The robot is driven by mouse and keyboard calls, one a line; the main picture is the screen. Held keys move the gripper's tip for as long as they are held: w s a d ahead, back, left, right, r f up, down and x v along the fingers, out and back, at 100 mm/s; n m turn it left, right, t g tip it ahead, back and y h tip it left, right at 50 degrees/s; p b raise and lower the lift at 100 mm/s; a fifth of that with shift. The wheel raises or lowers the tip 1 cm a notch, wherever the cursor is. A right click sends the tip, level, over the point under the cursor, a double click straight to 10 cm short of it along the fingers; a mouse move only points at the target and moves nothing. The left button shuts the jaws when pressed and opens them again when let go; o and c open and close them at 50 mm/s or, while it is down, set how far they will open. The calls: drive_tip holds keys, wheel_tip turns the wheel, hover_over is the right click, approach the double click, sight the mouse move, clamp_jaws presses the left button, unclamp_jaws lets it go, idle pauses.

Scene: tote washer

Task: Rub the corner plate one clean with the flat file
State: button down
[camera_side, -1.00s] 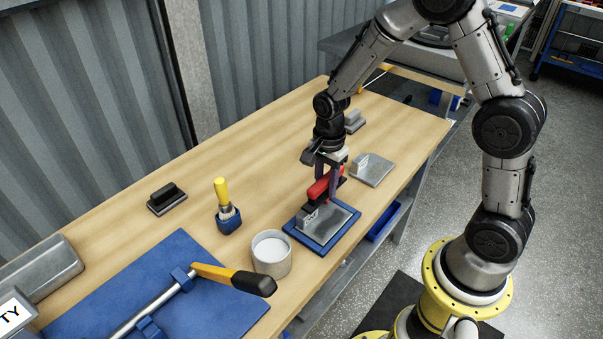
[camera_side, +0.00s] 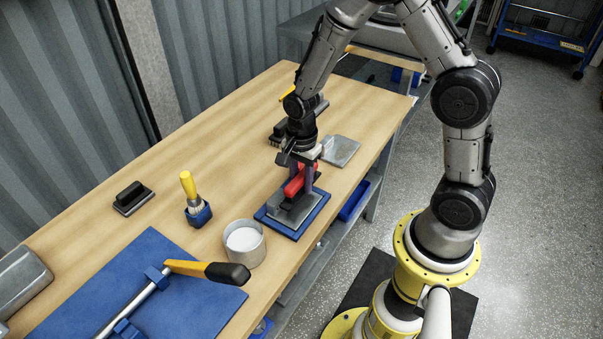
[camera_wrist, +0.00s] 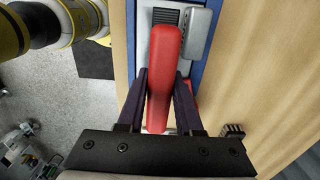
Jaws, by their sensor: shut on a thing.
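My gripper (camera_side: 300,172) is shut on the red handle (camera_side: 294,184) of a tool that I take for the flat file. The handle also fills the middle of the wrist view (camera_wrist: 164,70), between my two dark fingers. The tool is low over a grey metal plate (camera_side: 298,213), which I take for corner plate one; it lies on a blue pad (camera_side: 276,226). In the wrist view a dark ridged patch (camera_wrist: 166,16) shows beyond the handle, and a grey block (camera_wrist: 196,36) stands right beside it. I cannot tell whether the tool touches the plate.
Another grey plate (camera_side: 343,150) lies behind the pad. A white-filled cup (camera_side: 243,243) and a yellow-handled brush in a blue holder (camera_side: 198,210) stand left. A black-handled block (camera_side: 132,196) lies further left. A blue mat (camera_side: 165,300) holds a clamped yellow-handled tool.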

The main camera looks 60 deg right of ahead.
sight(308, 204)
drive_tip(key=shift+s+a+f, duration=0.15)
drive_tip(key=shift+s+a, duration=0.15)
drive_tip(key=shift+a, duration=0.35)
drive_tip(key=shift+s+a+f, duration=0.15)
drive_tip(key=shift+s+a, duration=0.15)
drive_tip(key=shift+a, duration=0.4)
drive_tip(key=shift+s+a+f, duration=0.15)
drive_tip(key=shift+s+a, duration=0.15)
drive_tip(key=shift+a, duration=0.35)
drive_tip(key=shift+f, duration=0.65)
drive_tip(key=shift+f, duration=0.3)
drive_tip(key=shift+f, duration=0.6)
drive_tip(key=shift+d, duration=2.05)
